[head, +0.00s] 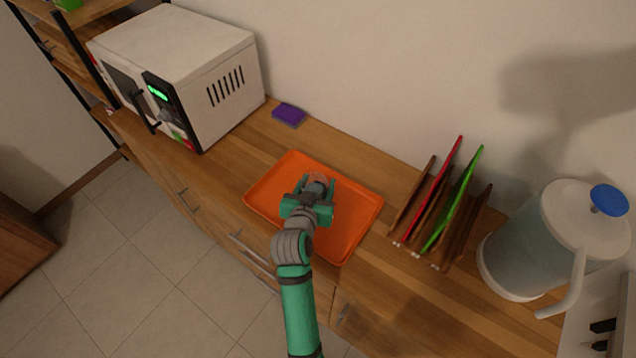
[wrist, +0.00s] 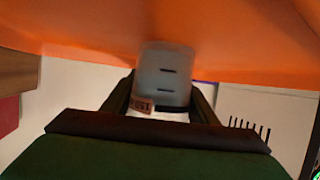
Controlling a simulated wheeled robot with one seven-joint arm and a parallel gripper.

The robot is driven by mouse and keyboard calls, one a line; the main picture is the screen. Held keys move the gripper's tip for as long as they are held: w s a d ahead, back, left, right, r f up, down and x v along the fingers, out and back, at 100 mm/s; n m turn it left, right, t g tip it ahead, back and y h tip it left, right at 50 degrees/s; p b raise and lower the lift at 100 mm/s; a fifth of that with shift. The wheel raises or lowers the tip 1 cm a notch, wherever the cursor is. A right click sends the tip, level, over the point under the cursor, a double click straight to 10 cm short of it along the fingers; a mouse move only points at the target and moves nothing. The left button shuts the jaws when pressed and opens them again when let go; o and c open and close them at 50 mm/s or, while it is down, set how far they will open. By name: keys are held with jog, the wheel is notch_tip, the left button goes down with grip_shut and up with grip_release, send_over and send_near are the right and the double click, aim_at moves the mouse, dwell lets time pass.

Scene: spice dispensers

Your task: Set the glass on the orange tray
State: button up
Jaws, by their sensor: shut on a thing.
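The orange tray (head: 345,237) lies flat on the wooden counter; it fills the top of the wrist view (wrist: 80,25). The glass (head: 318,178) is greyish and translucent, and mostly hidden by my gripper in the head view. My gripper (head: 314,190) is over the middle of the tray and shut on the glass. In the wrist view the glass (wrist: 166,70) sits between the two fingers (wrist: 160,98), with dark marks and a small printed label on or beside it. Its far end overlaps the orange surface; I cannot tell whether it touches the tray.
A white microwave (head: 190,65) stands at the left, with a purple block (head: 289,114) to its right. A wooden rack with red and green boards (head: 440,205) stands right of the tray. The tray around my gripper is clear.

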jog(key=shift+a, duration=0.25)
jog(key=o, duration=1.5)
jog(key=shift+s+d+f, duration=0.1)
jog(key=shift+c, duration=0.2)
jog(key=v, duration=1.2)
